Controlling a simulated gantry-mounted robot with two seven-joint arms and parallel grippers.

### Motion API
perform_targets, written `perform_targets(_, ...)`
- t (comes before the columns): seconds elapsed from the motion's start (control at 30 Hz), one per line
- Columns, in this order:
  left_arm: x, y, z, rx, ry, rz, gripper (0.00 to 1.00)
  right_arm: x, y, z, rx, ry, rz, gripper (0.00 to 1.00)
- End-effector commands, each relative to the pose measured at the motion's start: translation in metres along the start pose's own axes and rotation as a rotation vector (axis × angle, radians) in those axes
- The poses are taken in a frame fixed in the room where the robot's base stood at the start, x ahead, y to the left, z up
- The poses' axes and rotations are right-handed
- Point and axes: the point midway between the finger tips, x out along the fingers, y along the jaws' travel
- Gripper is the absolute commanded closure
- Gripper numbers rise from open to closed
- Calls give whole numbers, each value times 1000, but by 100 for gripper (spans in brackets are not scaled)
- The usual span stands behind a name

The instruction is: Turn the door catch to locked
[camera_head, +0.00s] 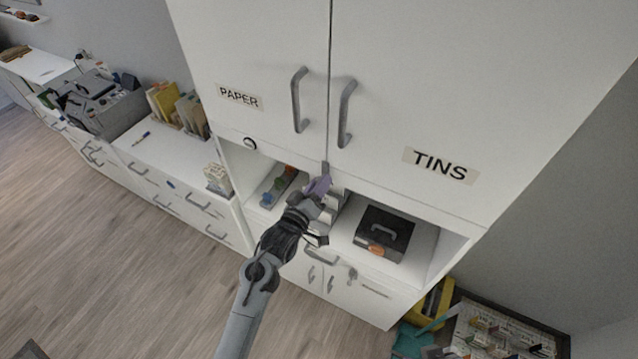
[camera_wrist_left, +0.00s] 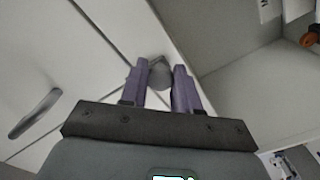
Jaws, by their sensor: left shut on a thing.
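The door catch (camera_head: 325,168) is a small grey piece at the bottom of the seam between the PAPER door (camera_head: 250,60) and the TINS door (camera_head: 450,100). In the left wrist view the catch (camera_wrist_left: 160,75) shows a rounded grey body between my purple fingers. My left gripper (camera_head: 320,184) is shut on it, with a finger on either side; it also shows in the left wrist view (camera_wrist_left: 159,70). The fingers hide part of the catch, so I cannot tell its exact turn. Both doors look closed. My right gripper is not in view.
Two grey door handles (camera_head: 299,100) (camera_head: 346,113) stand out above the catch. Below is an open shelf with a black cash box (camera_head: 384,233) at right and a tray of small items (camera_head: 277,187) at left. A low white cabinet (camera_head: 165,160) stands at left.

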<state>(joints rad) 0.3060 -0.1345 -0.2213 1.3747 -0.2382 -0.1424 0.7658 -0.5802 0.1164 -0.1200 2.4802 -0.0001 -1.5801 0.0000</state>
Motion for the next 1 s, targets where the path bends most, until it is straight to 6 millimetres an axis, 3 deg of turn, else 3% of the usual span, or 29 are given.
perform_targets(0.43, 0, 0, 0, -11, 0, 0, 100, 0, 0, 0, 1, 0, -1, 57)
perform_targets(0.47, 0, 0, 0, -11, 0, 0, 66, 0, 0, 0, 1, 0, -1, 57)
perform_targets(0.6, 0, 0, 0, -10, 0, 0, 45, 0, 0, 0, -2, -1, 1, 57)
perform_targets(1.0, -4, -1, 0, -9, 0, 0, 44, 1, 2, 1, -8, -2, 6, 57)
